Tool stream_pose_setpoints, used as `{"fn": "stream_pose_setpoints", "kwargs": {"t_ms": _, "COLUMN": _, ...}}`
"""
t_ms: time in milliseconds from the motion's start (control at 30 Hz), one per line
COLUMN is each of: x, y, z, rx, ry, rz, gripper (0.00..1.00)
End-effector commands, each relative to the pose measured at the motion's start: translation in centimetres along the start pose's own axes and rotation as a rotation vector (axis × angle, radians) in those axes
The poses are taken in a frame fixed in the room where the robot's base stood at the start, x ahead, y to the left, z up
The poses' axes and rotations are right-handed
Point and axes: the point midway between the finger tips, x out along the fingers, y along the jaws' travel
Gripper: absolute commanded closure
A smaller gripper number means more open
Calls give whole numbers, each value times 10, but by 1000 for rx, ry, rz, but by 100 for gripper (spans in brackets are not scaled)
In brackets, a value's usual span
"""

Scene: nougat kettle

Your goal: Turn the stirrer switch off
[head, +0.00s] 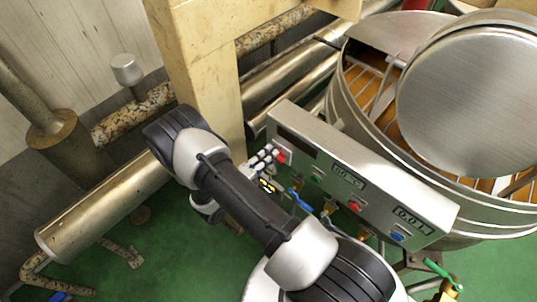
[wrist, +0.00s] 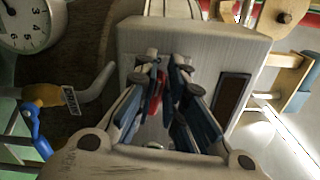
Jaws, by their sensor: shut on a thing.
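A grey control box (head: 380,180) stands in front of the kettle, with red, green and blue controls and small displays on its sloping face. My gripper (head: 268,158) is at the box's left end, at a red knob (head: 282,157). In the wrist view my gripper (wrist: 165,68) has its fingers on both sides of the red knob (wrist: 156,92) and is shut on it. The fingers hide part of the knob, so its turned position cannot be told. Another red control (head: 355,206), a green one (head: 316,178) and a blue one (head: 397,237) sit further right. No label naming the stirrer switch is readable.
The steel kettle (head: 345,95) with its round lid (head: 470,95) stands behind the box. A beige post (head: 205,70) and rusty pipes are close on the left. Blue-handled valves (head: 300,199) hang below the box. A dial gauge (wrist: 25,25) shows in the wrist view.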

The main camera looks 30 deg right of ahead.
Motion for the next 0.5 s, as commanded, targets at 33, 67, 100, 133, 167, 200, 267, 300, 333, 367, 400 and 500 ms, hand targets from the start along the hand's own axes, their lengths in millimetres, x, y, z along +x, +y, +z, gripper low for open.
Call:
{"fn": "stream_pose_setpoints", "kwargs": {"t_ms": 33, "x": 0, "y": 2, "z": 0, "rx": -30, "ry": 0, "rz": 1, "gripper": 100}}
{"fn": "stream_pose_setpoints", "kwargs": {"t_ms": 67, "x": 0, "y": 2, "z": 0, "rx": -47, "ry": 0, "rz": 1, "gripper": 100}}
{"fn": "stream_pose_setpoints", "kwargs": {"t_ms": 100, "x": 0, "y": 2, "z": 0, "rx": -68, "ry": 0, "rz": 1, "gripper": 100}}
{"fn": "stream_pose_setpoints", "kwargs": {"t_ms": 133, "x": 0, "y": 3, "z": 0, "rx": -83, "ry": 0, "rz": 1, "gripper": 100}}
{"fn": "stream_pose_setpoints", "kwargs": {"t_ms": 167, "x": 0, "y": 3, "z": 0, "rx": -96, "ry": 0, "rz": 1, "gripper": 100}}
{"fn": "stream_pose_setpoints", "kwargs": {"t_ms": 200, "x": 0, "y": 3, "z": 0, "rx": -113, "ry": 0, "rz": 1, "gripper": 100}}
{"fn": "stream_pose_setpoints", "kwargs": {"t_ms": 267, "x": 0, "y": 4, "z": 0, "rx": -134, "ry": 0, "rz": 1, "gripper": 100}}
{"fn": "stream_pose_setpoints", "kwargs": {"t_ms": 300, "x": 0, "y": 4, "z": 0, "rx": -145, "ry": 0, "rz": 1, "gripper": 100}}
{"fn": "stream_pose_setpoints", "kwargs": {"t_ms": 333, "x": 0, "y": 4, "z": 0, "rx": -152, "ry": 0, "rz": 1, "gripper": 100}}
{"fn": "stream_pose_setpoints", "kwargs": {"t_ms": 367, "x": 0, "y": 4, "z": 0, "rx": -159, "ry": 0, "rz": 1, "gripper": 100}}
{"fn": "stream_pose_setpoints", "kwargs": {"t_ms": 400, "x": 0, "y": 4, "z": 0, "rx": -167, "ry": 0, "rz": 1, "gripper": 100}}
{"fn": "stream_pose_setpoints", "kwargs": {"t_ms": 500, "x": 0, "y": 5, "z": 0, "rx": -179, "ry": 0, "rz": 1, "gripper": 100}}
